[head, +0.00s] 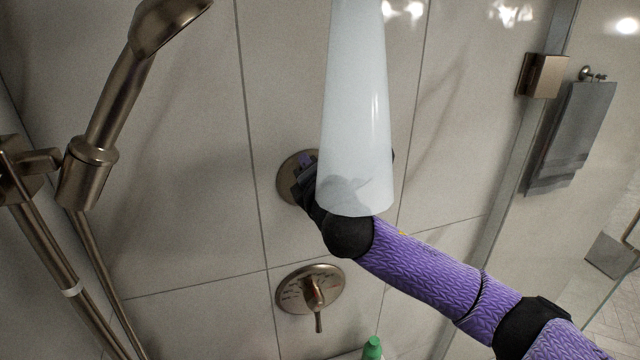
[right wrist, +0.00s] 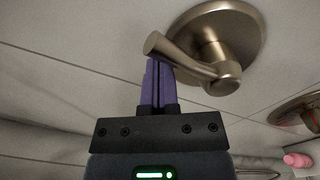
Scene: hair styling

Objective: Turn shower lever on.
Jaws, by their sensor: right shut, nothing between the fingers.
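The shower lever (right wrist: 185,55) is a bronze handle on a round wall plate (right wrist: 230,40) in the right wrist view. The handle points left from its hub, its rounded end nearest my fingers. My right gripper (right wrist: 156,64) is shut and empty. Its purple fingertips are at the underside of the handle near its end; I cannot tell whether they touch. In the head view the plate (head: 287,180) is mostly hidden, and my right gripper (head: 304,168) is in front of it, partly covered. My left gripper is not in view.
A second round valve plate (head: 296,288) with a lever (head: 316,302) pointing down is below on the tiled wall. A hand shower (head: 120,95) on a rail is at left. A green-capped bottle (head: 372,347) is at the bottom. A grey towel (head: 572,135) hangs at right.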

